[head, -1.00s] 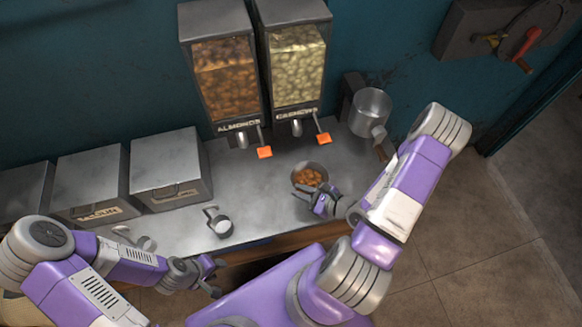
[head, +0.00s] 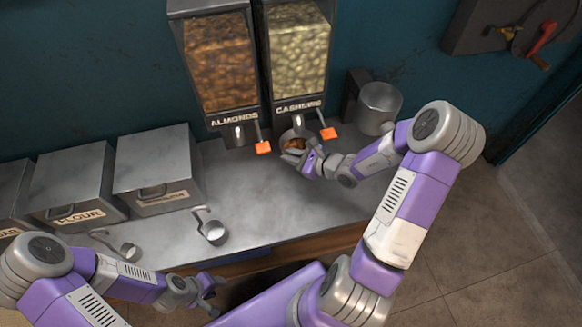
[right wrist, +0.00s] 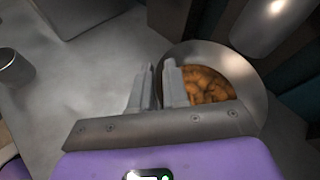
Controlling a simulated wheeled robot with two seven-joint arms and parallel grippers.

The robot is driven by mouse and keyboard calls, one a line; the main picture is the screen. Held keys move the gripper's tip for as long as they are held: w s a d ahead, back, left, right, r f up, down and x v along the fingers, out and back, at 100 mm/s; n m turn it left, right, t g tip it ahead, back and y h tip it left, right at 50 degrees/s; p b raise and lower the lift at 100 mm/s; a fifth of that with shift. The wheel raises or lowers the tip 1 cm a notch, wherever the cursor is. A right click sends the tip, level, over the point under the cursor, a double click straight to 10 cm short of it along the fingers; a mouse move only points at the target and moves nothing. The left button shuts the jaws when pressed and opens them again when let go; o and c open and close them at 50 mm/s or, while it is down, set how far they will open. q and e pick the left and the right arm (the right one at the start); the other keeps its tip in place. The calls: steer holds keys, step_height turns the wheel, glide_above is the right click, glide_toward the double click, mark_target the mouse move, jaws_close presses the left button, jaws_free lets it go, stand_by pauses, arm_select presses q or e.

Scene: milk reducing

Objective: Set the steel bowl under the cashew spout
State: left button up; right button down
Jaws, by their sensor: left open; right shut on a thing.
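The steel bowl (head: 285,137) holds brown-orange nuts. In the head view it is at the cashew dispenser (head: 296,55), just below the cashew spout (head: 298,121), which overlaps its back edge. My right gripper (head: 304,158) is shut on the bowl's near side. In the right wrist view the fingers (right wrist: 161,78) are at the left wall of the bowl (right wrist: 257,82), and the nuts show inside. I cannot tell whether the bowl touches the counter. My left gripper (head: 212,290) is open and empty, low at the counter's front edge.
The almond dispenser (head: 220,60) stands left of the cashew one. Orange levers (head: 328,133) stick out by the spouts. Bins (head: 160,170) and measuring scoops (head: 212,230) are at the left. The middle of the counter (head: 255,195) is clear.

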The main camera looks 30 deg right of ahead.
step_height(320, 180, down, 6)
steer(key=shift+w+d+f+b, duration=0.1)
steer(key=shift+w+f+b, duration=0.05)
steer(key=shift+b, duration=1)
steer(key=c, duration=1.1)
jaws_free()
